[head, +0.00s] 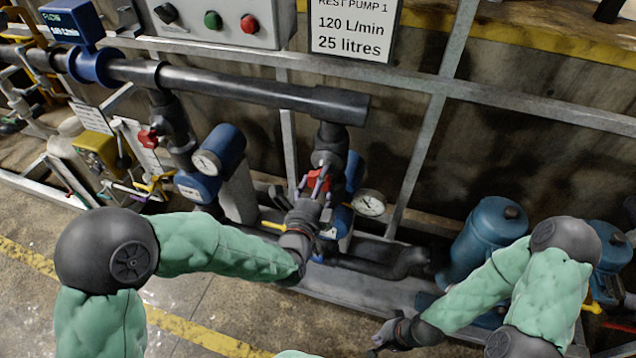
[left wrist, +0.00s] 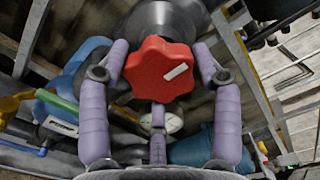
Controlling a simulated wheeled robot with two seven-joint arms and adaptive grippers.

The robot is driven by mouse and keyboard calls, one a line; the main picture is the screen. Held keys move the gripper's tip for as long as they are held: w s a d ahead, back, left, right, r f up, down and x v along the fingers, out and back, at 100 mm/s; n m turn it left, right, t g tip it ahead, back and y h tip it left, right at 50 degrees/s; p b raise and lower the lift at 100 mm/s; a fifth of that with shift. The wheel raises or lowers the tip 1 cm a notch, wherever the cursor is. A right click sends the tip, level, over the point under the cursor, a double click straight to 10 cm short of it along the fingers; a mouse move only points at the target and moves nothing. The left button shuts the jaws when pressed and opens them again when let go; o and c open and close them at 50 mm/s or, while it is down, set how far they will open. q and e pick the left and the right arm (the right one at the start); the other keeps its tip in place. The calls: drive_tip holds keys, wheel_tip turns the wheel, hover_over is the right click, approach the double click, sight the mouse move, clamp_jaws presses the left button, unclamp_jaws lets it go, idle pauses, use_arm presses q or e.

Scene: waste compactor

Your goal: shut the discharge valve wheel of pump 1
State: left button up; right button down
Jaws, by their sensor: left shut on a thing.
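Another red valve wheel (head: 148,138) is on a pipe to the left. A round gauge (head: 369,204) is just right of my left gripper. A grey frame post (head: 419,150) rises to the right. The floor at front is open.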

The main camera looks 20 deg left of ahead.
use_arm(q)
drive_tip(key=shift+d+r+h, duration=0.1)
drive_tip(key=shift+d+h, duration=0.2)
drive_tip(key=o, duration=1.1)
drive_tip(key=shift+w+d+m, duration=0.1)
drive_tip(key=shift+m, duration=0.2)
drive_tip(key=shift+d, duration=0.1)
drive_tip(key=s, duration=1.2)
drive_tip(key=shift+a, duration=0.35)
